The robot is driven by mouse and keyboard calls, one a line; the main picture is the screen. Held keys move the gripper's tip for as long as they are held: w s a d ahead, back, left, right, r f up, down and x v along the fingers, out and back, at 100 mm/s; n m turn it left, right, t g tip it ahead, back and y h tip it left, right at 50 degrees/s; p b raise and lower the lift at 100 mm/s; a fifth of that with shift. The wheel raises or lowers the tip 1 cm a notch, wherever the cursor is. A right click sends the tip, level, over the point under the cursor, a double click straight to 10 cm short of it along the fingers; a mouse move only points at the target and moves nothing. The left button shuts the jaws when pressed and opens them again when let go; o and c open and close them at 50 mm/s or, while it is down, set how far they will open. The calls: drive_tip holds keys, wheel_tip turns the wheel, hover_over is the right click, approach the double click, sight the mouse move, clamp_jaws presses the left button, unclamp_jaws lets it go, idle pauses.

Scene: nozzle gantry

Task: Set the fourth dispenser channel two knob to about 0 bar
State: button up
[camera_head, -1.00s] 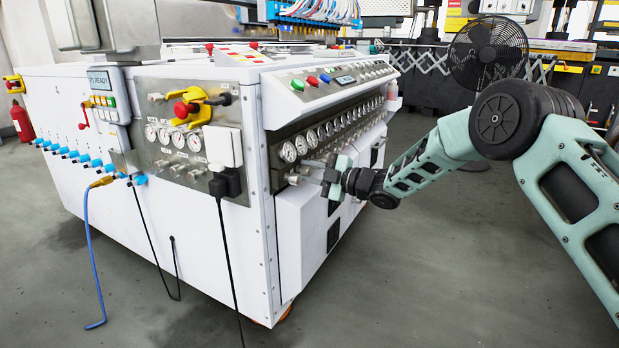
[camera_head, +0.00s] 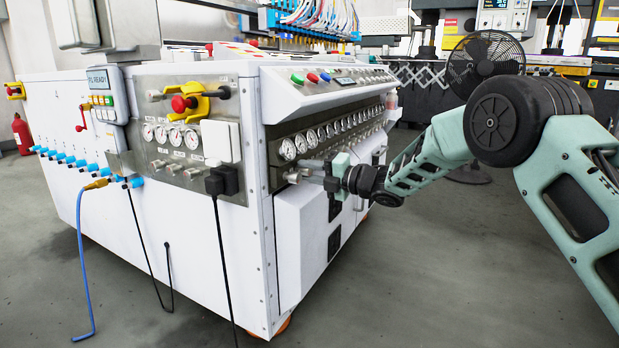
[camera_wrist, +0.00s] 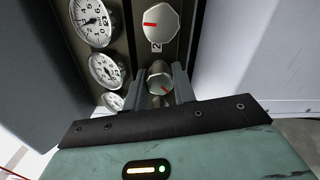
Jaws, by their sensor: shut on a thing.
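My gripper (camera_head: 328,177) is at the front panel of the white machine, at the row of silver knobs under the gauges. In the wrist view, the two fingers of my gripper (camera_wrist: 162,85) are shut on a round silver knob (camera_wrist: 159,80), one finger on each side. A red mark shows on the knob's face, toward its lower right. A second, larger-looking silver knob (camera_wrist: 161,22) with a red mark pointing left is above it, with a "2" label by it. I cannot tell the channel of the held knob. In the head view the gripper hides it.
White round gauges (camera_wrist: 106,70) stand in a row beside the knobs; their needles are hard to read. A white box (camera_head: 302,235) juts out below the panel. Other silver knobs (camera_head: 293,177) sit to the left of my gripper. Open floor lies to the right.

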drive_tip(key=shift+f, duration=0.1)
idle(0.3)
drive_tip(key=o, duration=0.7)
drive_tip(key=shift+s+d, duration=0.25)
drive_tip(key=shift+d, duration=0.25)
drive_tip(key=p+v, duration=0.5)
drive_tip(key=v, duration=1.1)
drive_tip(key=shift+s+d+p, duration=0.15)
drive_tip(key=shift+p, duration=0.25)
